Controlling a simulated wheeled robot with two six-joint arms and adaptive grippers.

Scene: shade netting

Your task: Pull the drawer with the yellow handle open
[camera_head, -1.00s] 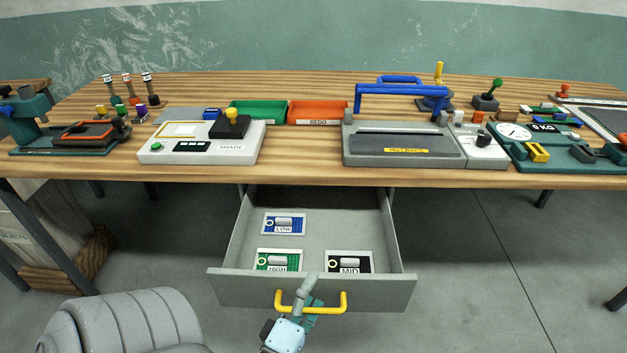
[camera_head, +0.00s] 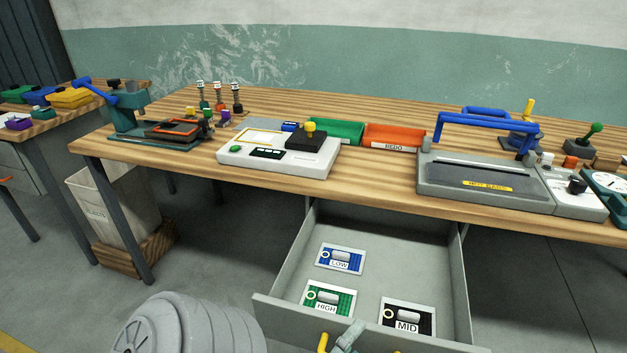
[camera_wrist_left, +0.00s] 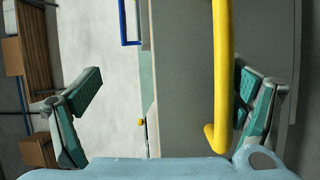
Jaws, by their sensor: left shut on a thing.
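The grey drawer (camera_head: 381,255) hangs open under the workbench, its inside showing. Its yellow handle (camera_head: 323,343) is mostly cut off at the bottom edge of the head view. In the left wrist view the handle (camera_wrist_left: 221,70) runs lengthwise, close beside the right-hand finger pad, with the grey drawer front (camera_wrist_left: 182,80) behind it. My left gripper (camera_wrist_left: 168,98) is shut on the handle, though its finger pads look wide apart in that view. Only part of it (camera_head: 348,336) shows in the head view. My right gripper is not in view.
Inside the drawer lie cards marked LOW (camera_head: 340,259), HIGH (camera_head: 328,299) and MID (camera_head: 407,317). The workbench (camera_head: 365,183) above carries a blue-handled sealer (camera_head: 484,178) and other devices. A bin (camera_head: 108,205) stands under its left end. Open floor lies left of the drawer.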

